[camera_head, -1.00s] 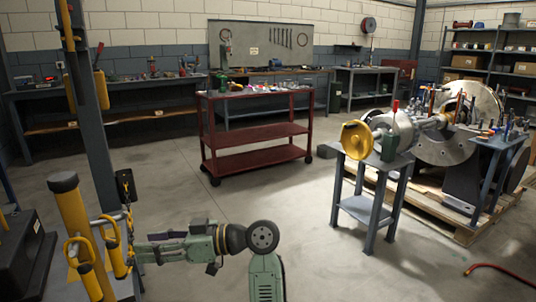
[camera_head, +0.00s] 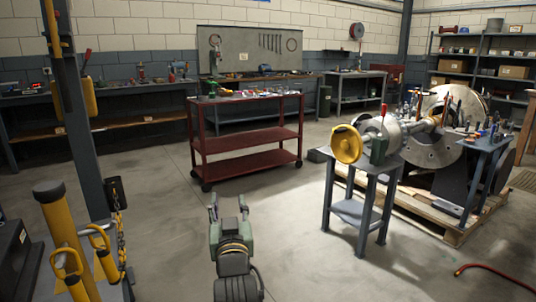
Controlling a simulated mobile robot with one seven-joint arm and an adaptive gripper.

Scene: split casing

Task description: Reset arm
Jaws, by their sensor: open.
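My gripper (camera_head: 229,205) is in the lower middle of the head view, at the end of my green and dark grey arm. It points away from me toward the red cart. Its two fingers stand apart with bare floor showing between them, and it holds nothing. It is over open floor and touches nothing that I can see.
A red cart (camera_head: 246,165) with parts on top stands ahead. A small grey-blue stand (camera_head: 359,208) bears a machine with a yellow wheel (camera_head: 346,144) on the right. A post (camera_head: 80,130) and yellow cylinders (camera_head: 62,235) are at left. A red hose (camera_head: 495,268) lies at lower right.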

